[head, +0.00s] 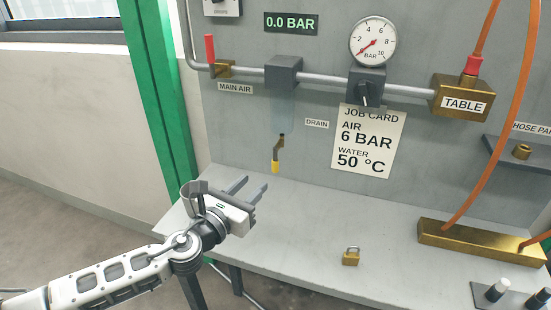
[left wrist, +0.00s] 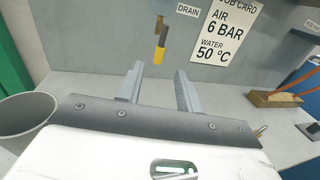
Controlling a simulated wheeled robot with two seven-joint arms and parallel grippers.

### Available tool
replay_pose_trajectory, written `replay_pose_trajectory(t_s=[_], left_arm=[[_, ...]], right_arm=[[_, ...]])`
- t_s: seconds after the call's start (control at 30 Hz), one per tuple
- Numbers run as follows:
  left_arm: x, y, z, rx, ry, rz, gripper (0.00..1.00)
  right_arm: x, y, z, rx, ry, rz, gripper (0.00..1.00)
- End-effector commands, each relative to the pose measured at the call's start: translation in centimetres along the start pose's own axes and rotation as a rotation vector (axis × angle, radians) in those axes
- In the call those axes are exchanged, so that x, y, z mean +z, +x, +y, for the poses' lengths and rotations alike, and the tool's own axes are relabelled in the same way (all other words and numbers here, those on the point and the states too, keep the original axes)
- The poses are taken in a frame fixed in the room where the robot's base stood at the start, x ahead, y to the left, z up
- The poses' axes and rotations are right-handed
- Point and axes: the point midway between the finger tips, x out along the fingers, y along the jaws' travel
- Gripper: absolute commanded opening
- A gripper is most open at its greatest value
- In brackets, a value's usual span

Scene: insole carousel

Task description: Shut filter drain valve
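The drain valve (head: 278,155) hangs under the clear filter bowl (head: 281,110), beside the DRAIN label (head: 317,124). Its yellow-tipped lever points down. In the left wrist view the drain valve (left wrist: 161,40) shows beyond the fingertips, between them and apart from both. My left gripper (head: 251,188) is open and empty, below and to the left of the valve, above the bench. In the left wrist view the left gripper (left wrist: 158,75) has its two fingers spread. My right gripper is not in either view.
The grey bench (head: 300,222) is mostly clear. A brass padlock (head: 351,257) lies on it, and a brass manifold (head: 470,245) with orange hoses stands at right. The red-handled main air valve (head: 213,58), gauge (head: 373,43) and job card (head: 367,142) are on the panel. A green post (head: 160,85) stands at left.

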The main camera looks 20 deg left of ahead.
Motion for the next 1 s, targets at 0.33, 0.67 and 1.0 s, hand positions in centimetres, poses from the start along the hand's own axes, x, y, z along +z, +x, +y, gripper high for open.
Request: replay_pose_trajectory(t_s=[0.33,0.67,1.0], left_arm=[[0.1,7.6,-0.1,0.000,-0.005,-0.002,0.35],[-0.1,11.0,-0.1,-0.001,-0.006,0.001,0.35],[0.0,11.1,-0.1,-0.001,-0.006,0.001,0.24]], right_arm=[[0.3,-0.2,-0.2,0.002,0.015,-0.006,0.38],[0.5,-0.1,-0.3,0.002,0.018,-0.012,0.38],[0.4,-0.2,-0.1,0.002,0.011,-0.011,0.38]])
